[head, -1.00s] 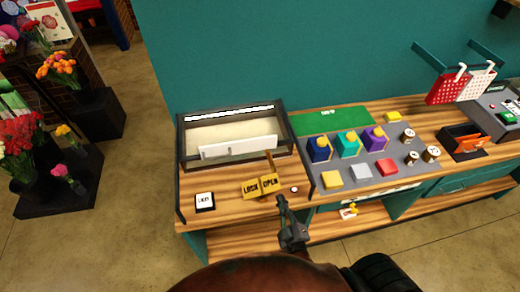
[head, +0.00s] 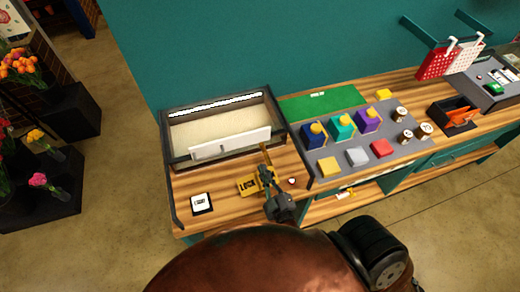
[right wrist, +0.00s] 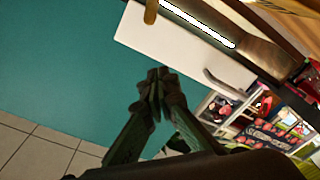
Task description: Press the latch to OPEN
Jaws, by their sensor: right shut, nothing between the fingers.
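The latch is a small brass-brown lever (head: 265,154) at the front right of a dark-framed display case. A yellow LOCK plate (head: 248,188) lies on the wood in front of it; the OPEN plate beside it is mostly hidden behind my right gripper (head: 264,172). That gripper is shut and empty, its tips just below the lever in the head view; I cannot tell whether they touch. In the right wrist view the shut fingers (right wrist: 158,78) point toward a white panel, and a yellow-brown piece (right wrist: 151,12) shows at the top. My left gripper is not in view.
The case (head: 222,108) has a white front panel (head: 230,143). A small white card (head: 201,203) lies at the left and a round button (head: 292,181) at the right. A grey mat (head: 325,180) with colored blocks and jars is further right.

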